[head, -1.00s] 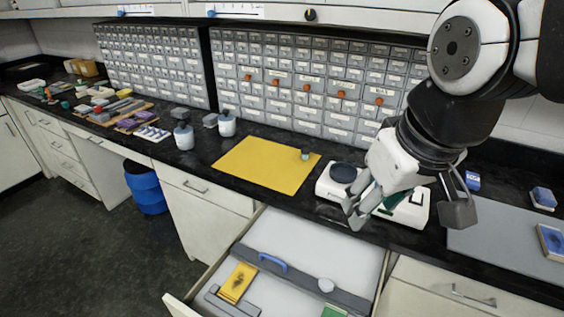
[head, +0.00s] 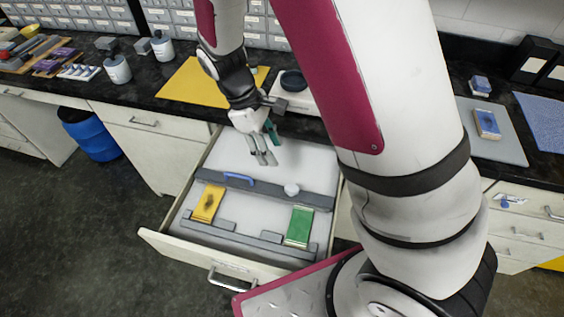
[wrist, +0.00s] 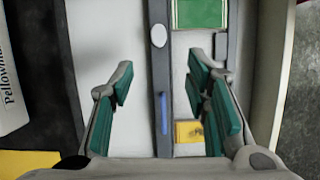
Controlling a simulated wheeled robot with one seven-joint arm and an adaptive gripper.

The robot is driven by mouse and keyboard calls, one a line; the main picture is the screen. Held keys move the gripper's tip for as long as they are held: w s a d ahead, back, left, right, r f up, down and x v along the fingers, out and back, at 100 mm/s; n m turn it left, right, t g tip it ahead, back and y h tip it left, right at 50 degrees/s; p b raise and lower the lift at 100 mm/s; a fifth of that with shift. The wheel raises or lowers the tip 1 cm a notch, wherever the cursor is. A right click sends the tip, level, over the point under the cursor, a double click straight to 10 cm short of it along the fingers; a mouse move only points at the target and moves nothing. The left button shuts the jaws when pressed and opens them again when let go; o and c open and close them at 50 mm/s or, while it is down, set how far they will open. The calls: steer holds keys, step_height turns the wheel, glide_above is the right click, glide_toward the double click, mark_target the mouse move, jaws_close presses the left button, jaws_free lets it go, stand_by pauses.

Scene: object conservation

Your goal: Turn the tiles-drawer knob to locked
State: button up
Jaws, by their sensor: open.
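The open drawer (head: 175,238) holds a grey crossbar (head: 235,184) with a blue handle (head: 239,178) and a round white knob (head: 291,189). A yellow block (head: 208,203) and a green block (head: 299,226) lie in its front part. A blue knob (head: 505,203) sits on a closed drawer front at the right. I cannot tell which knob is the tiles-drawer one. My gripper (head: 264,158) is open and empty above the open drawer's back part. In the wrist view, its fingers (wrist: 160,82) are spread above the crossbar, with the white knob (wrist: 158,36) ahead.
A yellow mat (head: 190,82) and a white scale (head: 300,100) lie on the black counter behind. A grey mat (head: 487,145) with blue boxes is at the right. A blue bin (head: 90,135) stands at the left. My arm hides the counter's middle.

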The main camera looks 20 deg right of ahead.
mark_target(291, 188)
steer(key=shift+n+h, duration=0.3)
steer(key=x, duration=1)
steer(key=p+x, duration=0.1)
steer(key=x, duration=0.4)
steer(key=shift+w+a+f, duration=0.1)
steer(key=shift+a+f, duration=0.2)
steer(key=shift+f, duration=0.15)
jaws_close()
